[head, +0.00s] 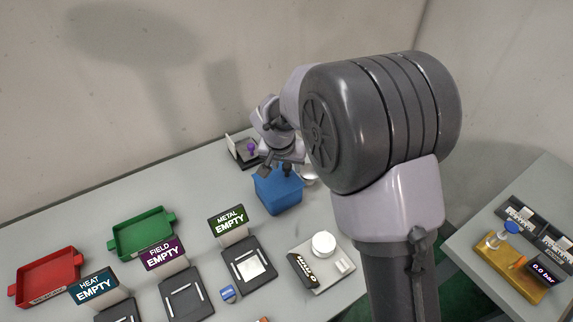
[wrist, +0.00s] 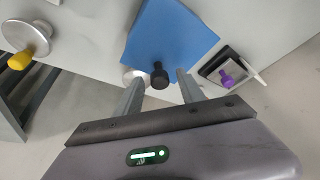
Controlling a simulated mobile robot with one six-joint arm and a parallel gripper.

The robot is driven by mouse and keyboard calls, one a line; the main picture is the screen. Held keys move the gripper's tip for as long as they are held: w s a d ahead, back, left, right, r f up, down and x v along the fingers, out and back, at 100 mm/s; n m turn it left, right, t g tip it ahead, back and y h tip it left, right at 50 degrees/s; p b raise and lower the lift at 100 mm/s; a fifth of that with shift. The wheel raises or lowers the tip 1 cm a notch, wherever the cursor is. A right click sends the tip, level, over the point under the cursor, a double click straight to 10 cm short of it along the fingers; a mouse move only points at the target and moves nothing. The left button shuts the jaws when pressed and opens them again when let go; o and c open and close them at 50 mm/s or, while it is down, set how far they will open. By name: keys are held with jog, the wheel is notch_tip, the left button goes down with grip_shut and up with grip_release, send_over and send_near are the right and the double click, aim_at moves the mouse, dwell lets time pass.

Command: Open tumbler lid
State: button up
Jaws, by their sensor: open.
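The blue box-shaped body (head: 277,195), which I take to be the tumbler, stands on the bench below my gripper (head: 275,171). The wrist view shows its blue face (wrist: 172,35) with a black knob (wrist: 159,76) at the near edge. My gripper (wrist: 160,82) is open, with one finger on each side of the black knob. I cannot tell whether the fingers touch the knob. The lid's seam is not clear, and my gripper hides part of the top in the head view.
A silver disc with a yellow knob (wrist: 20,60) is left in the wrist view. A small dark fixture with a purple knob (wrist: 228,79) is at right. Green (head: 140,232) and red (head: 45,275) trays, labelled stands and a scale (head: 322,262) occupy the bench.

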grip_shut()
dwell(1.4)
